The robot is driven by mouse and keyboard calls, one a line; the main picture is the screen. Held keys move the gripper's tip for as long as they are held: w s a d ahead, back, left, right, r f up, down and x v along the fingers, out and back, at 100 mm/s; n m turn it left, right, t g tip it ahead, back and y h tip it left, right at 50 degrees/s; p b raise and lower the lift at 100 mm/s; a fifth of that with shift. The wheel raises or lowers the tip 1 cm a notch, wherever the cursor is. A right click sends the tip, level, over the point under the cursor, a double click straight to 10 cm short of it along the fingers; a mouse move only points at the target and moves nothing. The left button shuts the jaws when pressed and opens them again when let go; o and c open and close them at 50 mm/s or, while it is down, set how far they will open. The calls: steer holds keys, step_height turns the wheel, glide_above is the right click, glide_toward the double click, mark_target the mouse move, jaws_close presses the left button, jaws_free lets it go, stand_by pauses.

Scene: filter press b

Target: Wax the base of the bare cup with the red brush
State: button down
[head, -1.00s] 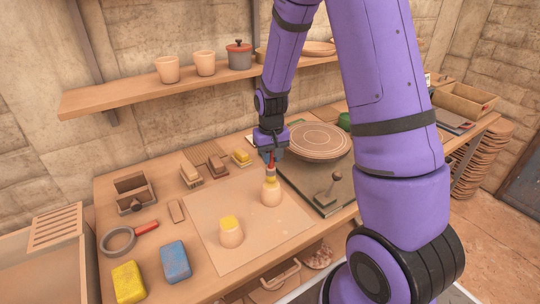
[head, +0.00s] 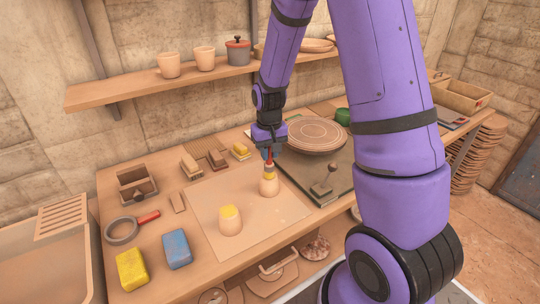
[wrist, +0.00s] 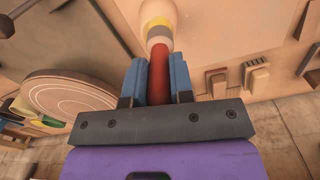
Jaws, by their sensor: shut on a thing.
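My gripper (head: 269,151) is shut on the red brush, pointing down over the board. The red handle (wrist: 159,75) stands between the two blue fingers in the wrist view. Its lower end, with a grey and yellow band (wrist: 158,28), meets the top of a pale cup (head: 268,187). In the head view the brush is upright above this cup; whether the bristles touch it is too small to tell. Another pale cup (head: 230,226) with a yellow top stands to its left and nearer. Both seem to stand upside down.
Both cups stand on a pale board (head: 215,190). A round wheel (head: 318,135) is behind right, with a knobbed tool (head: 322,188) near it. Yellow (head: 131,269) and blue (head: 177,249) sponges lie front left. A shelf (head: 150,90) with pots runs above.

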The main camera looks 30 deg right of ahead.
steer(key=shift+r, duration=3.4)
